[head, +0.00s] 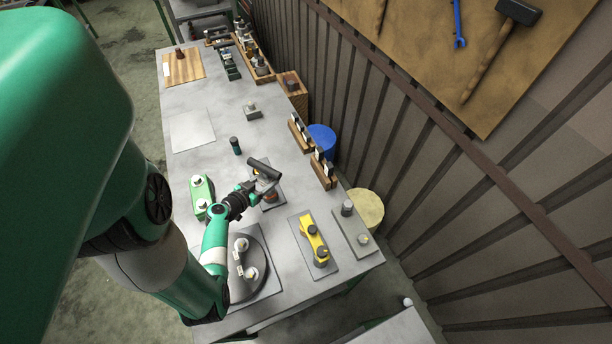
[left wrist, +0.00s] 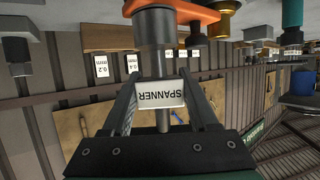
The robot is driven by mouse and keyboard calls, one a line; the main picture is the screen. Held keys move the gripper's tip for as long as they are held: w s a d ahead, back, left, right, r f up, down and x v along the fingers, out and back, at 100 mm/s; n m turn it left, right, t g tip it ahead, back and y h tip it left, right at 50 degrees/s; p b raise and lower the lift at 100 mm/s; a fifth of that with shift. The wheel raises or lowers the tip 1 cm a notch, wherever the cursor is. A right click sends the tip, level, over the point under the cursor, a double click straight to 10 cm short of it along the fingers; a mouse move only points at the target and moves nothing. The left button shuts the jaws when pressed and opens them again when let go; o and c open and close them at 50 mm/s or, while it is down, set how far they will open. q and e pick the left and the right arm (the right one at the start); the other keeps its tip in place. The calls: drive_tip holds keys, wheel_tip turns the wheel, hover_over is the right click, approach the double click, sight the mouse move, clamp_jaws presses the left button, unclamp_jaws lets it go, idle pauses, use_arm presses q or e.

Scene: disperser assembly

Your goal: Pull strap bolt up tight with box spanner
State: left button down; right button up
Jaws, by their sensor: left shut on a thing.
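My left gripper (left wrist: 160,100) is shut on the box spanner (left wrist: 158,35), a grey metal shaft with a white tag reading SPANNER between the fingers. In the left wrist view, which is upside down, the spanner's wide grey end meets an orange part (left wrist: 190,14); whether it is seated on the strap bolt is hidden. In the head view my left gripper (head: 258,187) is over a small dark plate (head: 275,195) near the table's middle. A dark bar (head: 263,168) lies across above the fingers, and a bit of orange (head: 270,197) shows below. The strap bolt itself is not discernible.
A green part (head: 200,193) and a dark round fixture (head: 262,255) are close to my left arm. A yellow part (head: 314,240) is to the right. A teal-black cylinder (head: 235,145) stands behind. A white sheet (head: 190,130) lies flat.

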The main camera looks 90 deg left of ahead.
sight(265, 172)
use_arm(q)
drive_tip(key=shift+n+g, duration=0.3)
drive_tip(key=shift+r+y, duration=0.15)
drive_tip(key=shift+y, duration=0.15)
drive_tip(key=shift+r+p, duration=1.85)
drive_tip(key=shift+r, duration=0.6)
